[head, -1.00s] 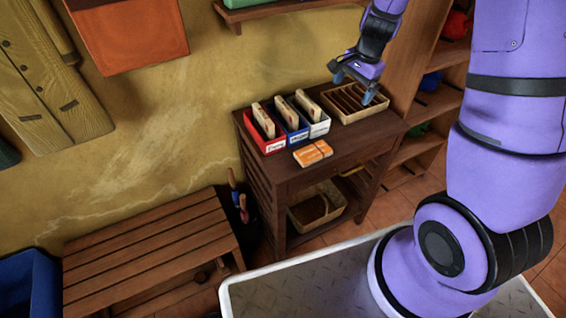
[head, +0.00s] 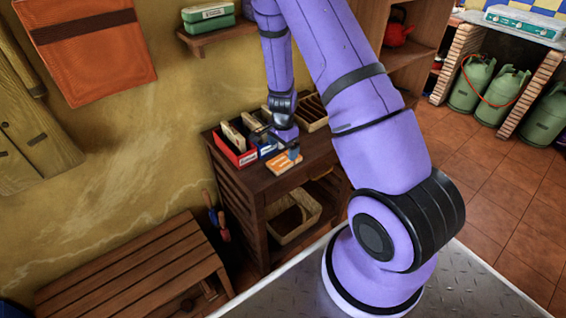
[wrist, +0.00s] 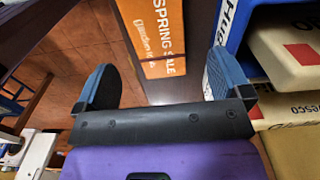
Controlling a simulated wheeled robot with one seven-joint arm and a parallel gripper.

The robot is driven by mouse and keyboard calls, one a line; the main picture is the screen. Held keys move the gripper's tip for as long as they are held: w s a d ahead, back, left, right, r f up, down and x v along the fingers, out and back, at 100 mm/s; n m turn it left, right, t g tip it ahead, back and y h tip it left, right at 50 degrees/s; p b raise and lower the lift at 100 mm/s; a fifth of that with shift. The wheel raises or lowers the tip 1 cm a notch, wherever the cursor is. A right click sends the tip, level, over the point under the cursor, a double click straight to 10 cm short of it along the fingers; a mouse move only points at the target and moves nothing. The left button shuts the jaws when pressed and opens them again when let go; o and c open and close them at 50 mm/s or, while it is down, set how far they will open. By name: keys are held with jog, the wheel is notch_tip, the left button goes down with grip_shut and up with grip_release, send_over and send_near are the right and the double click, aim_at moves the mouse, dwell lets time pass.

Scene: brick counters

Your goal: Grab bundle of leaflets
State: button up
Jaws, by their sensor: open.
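The bundle of leaflets (head: 281,166) is an orange stack lying flat near the front edge of the dark wooden cabinet top. In the wrist view the orange bundle (wrist: 160,38) shows "SPRING SALE" print and lies ahead of the fingers, across the gap between them. My gripper (head: 275,145) is over the cabinet top, just behind and above the bundle, and partly hides it. In the wrist view its blue-grey fingers (wrist: 160,68) are spread apart with nothing between them.
A red box (head: 239,157) and a blue box (wrist: 232,28) holding upright packs stand close beside the gripper. A divided wooden tray (head: 313,120) is behind my arm. A basket (head: 292,222) sits on the shelf below. A slatted bench (head: 130,270) stands left.

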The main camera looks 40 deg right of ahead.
aim_at(284, 159)
jog(key=shift+s+d+f, duration=0.1)
jog(key=shift+f, duration=1.25)
jog(key=shift+d+f, duration=0.1)
jog(key=shift+f, duration=1.25)
jog(key=c, duration=1)
jog(key=shift+r, duration=0.15)
